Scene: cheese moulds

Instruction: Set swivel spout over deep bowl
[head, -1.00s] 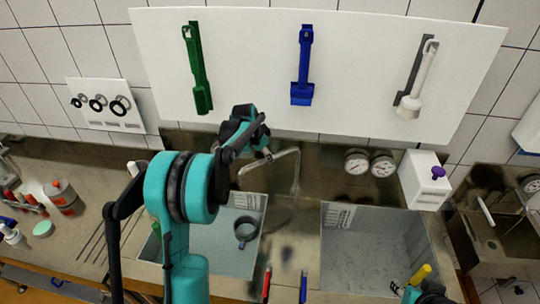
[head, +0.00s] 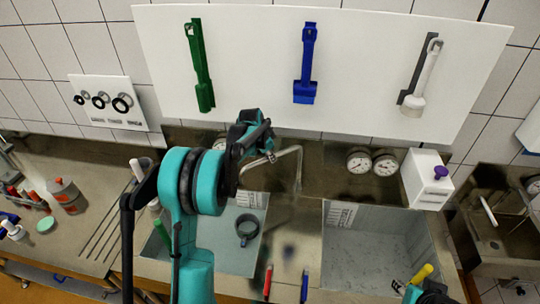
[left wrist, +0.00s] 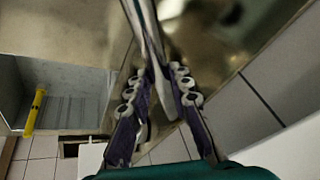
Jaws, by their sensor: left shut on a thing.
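The swivel spout (head: 298,168) is a thin bent metal pipe rising behind the divider between two basins. Its arm points left, toward the left basin (head: 262,226). My left gripper (head: 268,155) is at the spout's horizontal arm. In the left wrist view its fingers (left wrist: 157,95) are shut on the metal pipe (left wrist: 146,35). The right basin (head: 330,262) has no spout over it. I cannot tell which basin is the deep bowl. Part of my right arm or gripper (head: 430,294) shows at the bottom right; its fingers are not clear.
A dark mug (head: 247,230) is in the left basin. Two gauges (head: 372,162) and a white box (head: 427,180) with a purple knob are behind. Tools hang on the white board (head: 255,60).

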